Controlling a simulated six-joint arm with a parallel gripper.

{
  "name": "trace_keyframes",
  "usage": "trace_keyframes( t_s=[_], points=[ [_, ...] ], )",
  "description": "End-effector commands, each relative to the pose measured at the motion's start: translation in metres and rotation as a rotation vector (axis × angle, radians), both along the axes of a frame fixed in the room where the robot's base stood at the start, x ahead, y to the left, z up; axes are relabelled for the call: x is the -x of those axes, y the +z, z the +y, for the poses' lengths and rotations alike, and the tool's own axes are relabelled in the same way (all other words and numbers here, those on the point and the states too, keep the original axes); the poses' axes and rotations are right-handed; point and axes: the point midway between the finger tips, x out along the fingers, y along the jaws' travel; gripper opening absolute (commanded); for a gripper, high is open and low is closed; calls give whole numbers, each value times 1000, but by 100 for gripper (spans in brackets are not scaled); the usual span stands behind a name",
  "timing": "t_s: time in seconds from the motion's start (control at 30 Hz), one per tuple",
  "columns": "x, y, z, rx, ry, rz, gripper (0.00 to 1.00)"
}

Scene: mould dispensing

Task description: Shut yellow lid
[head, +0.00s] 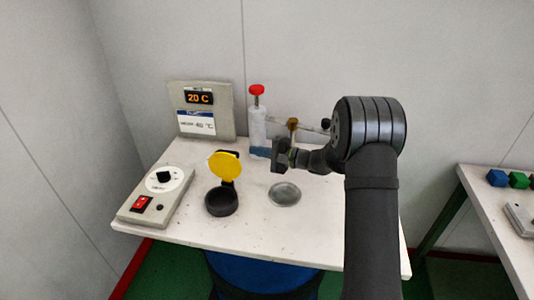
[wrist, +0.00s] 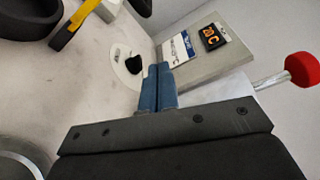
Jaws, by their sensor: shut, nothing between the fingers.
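The yellow lid (head: 225,165) stands raised and open at the back edge of a round black cup (head: 222,201) on the white table. In the wrist view part of the yellow lid (wrist: 76,22) shows edge-on at the top left, beside part of the black cup (wrist: 28,18). My gripper (head: 277,158) is to the right of the lid, above the table and apart from it. Its blue fingertips (wrist: 158,88) are together with nothing between them.
A metal dish (head: 284,194) lies right of the cup. A control box (head: 157,194) with a dial and red switch is on the left. A display panel (head: 201,110) reading 20 C and a red-topped dispenser (head: 257,119) stand behind. A side table (head: 494,202) with blocks is at right.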

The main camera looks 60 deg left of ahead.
Motion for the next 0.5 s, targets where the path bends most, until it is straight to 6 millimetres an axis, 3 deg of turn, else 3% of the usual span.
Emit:
trace_keyframes(
  t_s=[0.2, 0.3, 0.5],
  points=[
    [28, -3, 38, 0, 2, 0, 0],
    [34, 4, 22, 1, -1, -1, 0],
    [44, 9, 9, 0, -1, 0, 0]
  ],
)
